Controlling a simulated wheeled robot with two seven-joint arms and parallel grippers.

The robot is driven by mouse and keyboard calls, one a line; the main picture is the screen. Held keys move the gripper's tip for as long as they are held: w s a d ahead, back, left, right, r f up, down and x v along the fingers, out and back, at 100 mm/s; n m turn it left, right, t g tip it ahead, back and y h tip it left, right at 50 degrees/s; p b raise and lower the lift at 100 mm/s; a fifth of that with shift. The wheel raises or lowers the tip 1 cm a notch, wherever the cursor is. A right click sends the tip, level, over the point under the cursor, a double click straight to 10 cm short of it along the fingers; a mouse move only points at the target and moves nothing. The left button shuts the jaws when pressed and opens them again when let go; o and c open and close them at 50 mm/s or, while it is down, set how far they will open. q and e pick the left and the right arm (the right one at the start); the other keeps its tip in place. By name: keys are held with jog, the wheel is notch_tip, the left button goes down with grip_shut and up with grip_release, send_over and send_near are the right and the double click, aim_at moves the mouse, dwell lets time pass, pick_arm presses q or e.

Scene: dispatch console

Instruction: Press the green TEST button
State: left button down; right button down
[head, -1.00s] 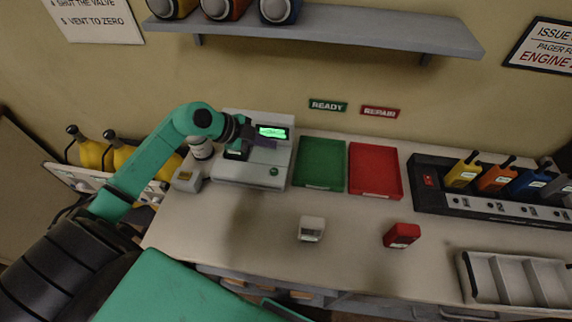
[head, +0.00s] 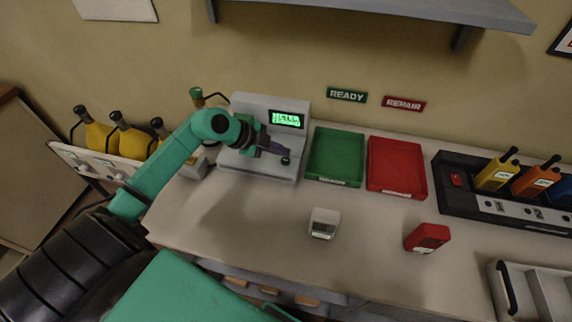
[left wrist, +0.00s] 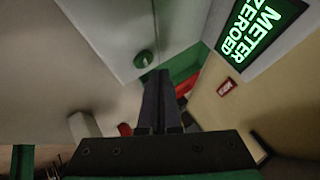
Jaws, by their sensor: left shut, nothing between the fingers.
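The tester, a pale grey box (head: 262,108), stands at the back left of the bench with a lit green display (head: 287,119). In the left wrist view the display (left wrist: 254,30) reads "METER ZEROED". The round green button (head: 286,160) is on its lower front deck and also shows in the left wrist view (left wrist: 143,58). My left gripper (head: 287,152) is shut and empty, its dark fingertips just by the button. In the left wrist view the tips (left wrist: 159,74) appear beside and slightly short of the button; I cannot tell whether they touch. My right gripper is not in view.
A green tray (head: 335,181) and a red tray (head: 396,190) lie right of the tester. A small white device (head: 324,223) and a red one (head: 427,237) stand in front. A dark charger rack (head: 455,203) holds handsets at right.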

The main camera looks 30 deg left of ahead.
pick_arm(q)
jog(key=shift+s+a, duration=0.1)
jog(key=shift+a, duration=0.05)
dwell(1.2)
dwell(0.6)
jog(key=shift+f, duration=0.45)
jog(key=shift+f, duration=0.45)
dwell(0.6)
jog(key=shift+r, duration=0.1)
jog(key=shift+r+p, duration=0.75)
jog(key=shift+p, duration=0.25)
